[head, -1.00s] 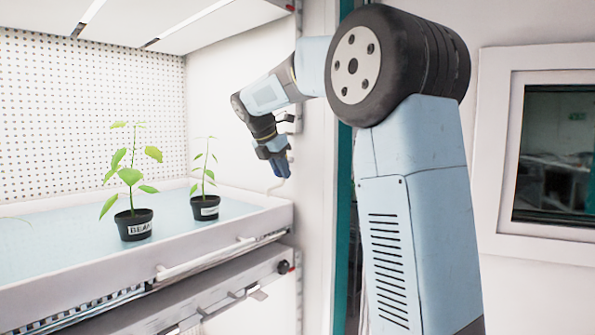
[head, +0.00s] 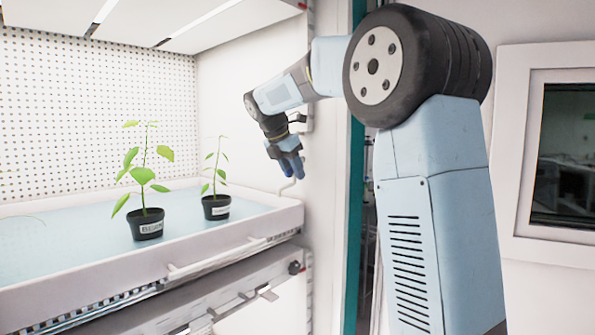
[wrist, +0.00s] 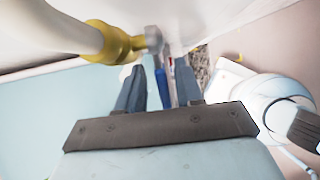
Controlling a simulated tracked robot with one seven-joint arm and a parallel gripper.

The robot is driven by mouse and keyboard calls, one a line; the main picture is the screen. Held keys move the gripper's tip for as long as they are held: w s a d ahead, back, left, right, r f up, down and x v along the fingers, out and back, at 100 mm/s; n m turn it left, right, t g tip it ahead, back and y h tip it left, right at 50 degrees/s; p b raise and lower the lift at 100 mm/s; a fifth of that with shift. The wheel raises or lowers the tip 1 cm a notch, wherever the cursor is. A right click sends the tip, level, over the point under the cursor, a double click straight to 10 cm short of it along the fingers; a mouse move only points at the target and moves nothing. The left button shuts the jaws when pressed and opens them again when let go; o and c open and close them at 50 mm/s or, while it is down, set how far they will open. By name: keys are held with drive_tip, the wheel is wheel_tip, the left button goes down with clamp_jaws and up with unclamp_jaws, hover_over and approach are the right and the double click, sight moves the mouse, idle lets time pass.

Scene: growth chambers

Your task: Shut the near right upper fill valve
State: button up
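My gripper (head: 291,168) is at the right end of the upper tray, pointing down just above a thin white bent spout (head: 287,187). The wrist view shows its two blue-grey fingers (wrist: 160,88) apart. A slim blue piece, which looks like the valve's lever (wrist: 163,85), shows between the fingers; I cannot tell whether they touch it. A thick white pipe (wrist: 70,28) with a yellow collar (wrist: 112,43) and a grey end crosses the upper left of the wrist view. In the head view the valve is hidden behind my gripper.
The upper tray (head: 90,272) has a white front rail and holds two potted plants, one (head: 146,222) in the middle and one (head: 216,205) near the gripper. A lower shelf with a dark knob (head: 294,267) is below. A chamber side wall is close behind the gripper.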

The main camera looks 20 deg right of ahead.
drive_tip(key=v, duration=1.3)
drive_tip(key=shift+a+r, duration=0.2)
drive_tip(key=shift+r, duration=0.05)
drive_tip(key=shift+s+f, duration=0.1)
drive_tip(key=s+a+f+t+h, duration=0.2)
drive_tip(key=f+t+h, duration=0.1)
drive_tip(key=f+h, duration=0.25)
drive_tip(key=s+a+f+t+h, duration=0.1)
drive_tip(key=a+f+t+h, duration=0.25)
drive_tip(key=f+h, duration=0.2)
drive_tip(key=shift+y, duration=0.4)
drive_tip(key=x, duration=1.4)
drive_tip(key=shift+s+d+f, duration=0.2)
drive_tip(key=shift+s+d, duration=0.05)
drive_tip(key=shift+d, duration=0.05)
clamp_jaws()
